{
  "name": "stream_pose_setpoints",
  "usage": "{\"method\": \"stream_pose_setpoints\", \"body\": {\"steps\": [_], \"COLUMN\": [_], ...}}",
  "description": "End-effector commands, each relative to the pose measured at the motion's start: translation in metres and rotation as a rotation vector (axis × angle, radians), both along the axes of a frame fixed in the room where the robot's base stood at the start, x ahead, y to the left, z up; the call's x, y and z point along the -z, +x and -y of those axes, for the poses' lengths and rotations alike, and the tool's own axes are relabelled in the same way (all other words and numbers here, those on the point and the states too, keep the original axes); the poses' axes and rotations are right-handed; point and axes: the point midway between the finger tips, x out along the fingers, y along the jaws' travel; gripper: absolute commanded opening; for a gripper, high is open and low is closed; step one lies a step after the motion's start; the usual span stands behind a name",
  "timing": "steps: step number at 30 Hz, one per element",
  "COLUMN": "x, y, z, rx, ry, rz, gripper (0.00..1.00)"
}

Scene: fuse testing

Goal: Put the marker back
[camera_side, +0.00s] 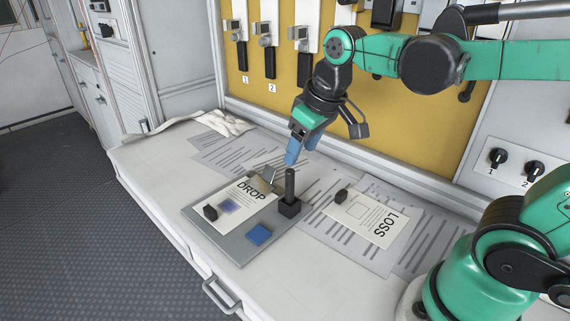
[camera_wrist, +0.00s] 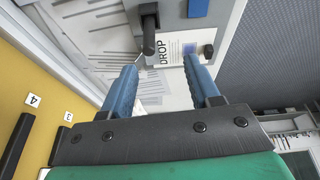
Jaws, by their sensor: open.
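A dark upright marker (camera_side: 289,185) stands in a small black block holder (camera_side: 290,208) at the right edge of the grey clipboard-like board (camera_side: 262,262). In the wrist view the marker (camera_wrist: 148,38) shows beyond my fingertips, nearer the left finger. My gripper (camera_side: 300,152) has blue fingers, is open and is above and behind the marker, apart from it. In the wrist view nothing is between the fingertips of my gripper (camera_wrist: 159,66).
The board bears a DROP card (camera_side: 238,207) with a small black block on it and a blue pad (camera_side: 258,234). A LOSS card (camera_side: 372,216) with another black block lies to the right. Printed sheets cover the bench behind. A yellow panel (camera_side: 285,92) with switches rises at the back.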

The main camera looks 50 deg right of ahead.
Motion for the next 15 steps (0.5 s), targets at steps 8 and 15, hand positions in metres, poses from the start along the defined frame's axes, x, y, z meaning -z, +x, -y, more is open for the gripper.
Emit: {"method": "stream_pose_setpoints", "body": {"steps": [8,15], "x": [0.025,0.027], "y": [-0.026,-0.028], "z": [-0.011,-0.012], "rx": [0.049,0.056], "ry": [0.038,0.046], "rz": [0.241,0.272], "gripper": [0.55,0.55]}}
